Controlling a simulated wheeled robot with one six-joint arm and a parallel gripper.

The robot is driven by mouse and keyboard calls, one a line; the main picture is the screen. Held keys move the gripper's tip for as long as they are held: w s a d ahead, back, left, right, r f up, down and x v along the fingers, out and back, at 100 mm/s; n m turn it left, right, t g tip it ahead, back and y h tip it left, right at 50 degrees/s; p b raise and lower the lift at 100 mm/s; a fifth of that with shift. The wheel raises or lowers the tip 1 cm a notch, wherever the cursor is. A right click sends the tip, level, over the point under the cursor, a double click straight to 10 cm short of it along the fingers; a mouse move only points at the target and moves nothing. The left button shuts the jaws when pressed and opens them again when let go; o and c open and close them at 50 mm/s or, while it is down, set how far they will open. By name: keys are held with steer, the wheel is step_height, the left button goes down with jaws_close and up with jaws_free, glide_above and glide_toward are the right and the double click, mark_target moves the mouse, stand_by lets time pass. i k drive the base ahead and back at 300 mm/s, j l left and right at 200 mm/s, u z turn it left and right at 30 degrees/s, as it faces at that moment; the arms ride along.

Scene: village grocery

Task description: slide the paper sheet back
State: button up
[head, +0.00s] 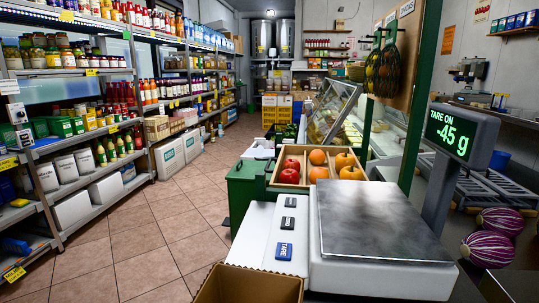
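No loose paper sheet can be made out with certainty in the head view. A white scale (380,272) with a bare grey metal weighing plate (372,222) stands at the front right. Its raised display (459,136) reads "TARE ON" and -45 g. Left of the plate is a flat white surface (252,236) with dark keys on it. The nearest key (284,251) is blue and marked TARE. I cannot tell whether this white surface is a panel or a sheet. My gripper is not in view.
An open cardboard box (248,286) is at the front edge. Stocked shelves (70,130) line the left; the tiled aisle (160,225) is clear.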

mark_target(259, 153)
steer(key=u, duration=0.3)
steer(key=j+u, duration=0.25)
steer(key=u, duration=0.15)
steer(key=j+u, duration=0.5)
steer(key=u, duration=0.25)
steer(key=i+j, duration=1.05)
steer(key=i+z, duration=1)
steer(key=z, duration=0.15)
steer(key=i+z, duration=0.25)
steer(key=i, duration=1.3)
steer(key=i+u, duration=0.3)
steer(key=i, duration=0.55)
steer(key=i+l+u, duration=0.1)
steer(key=i+u, duration=0.2)
steer(key=i, duration=0.6)
steer(key=i+z, duration=0.25)
steer(key=i, duration=0.25)
steer(key=i+j+z, duration=0.15)
steer(key=i+z, duration=0.15)
steer(key=i, duration=0.2)
steer(key=i+j+z, duration=0.25)
steer(key=i, duration=0.25)
steer(key=i+l+z, duration=0.25)
steer(key=i+z, duration=0.25)
steer(key=i+l+z, duration=0.1)
steer(key=i+z, duration=0.25)
steer(key=z, duration=0.15)
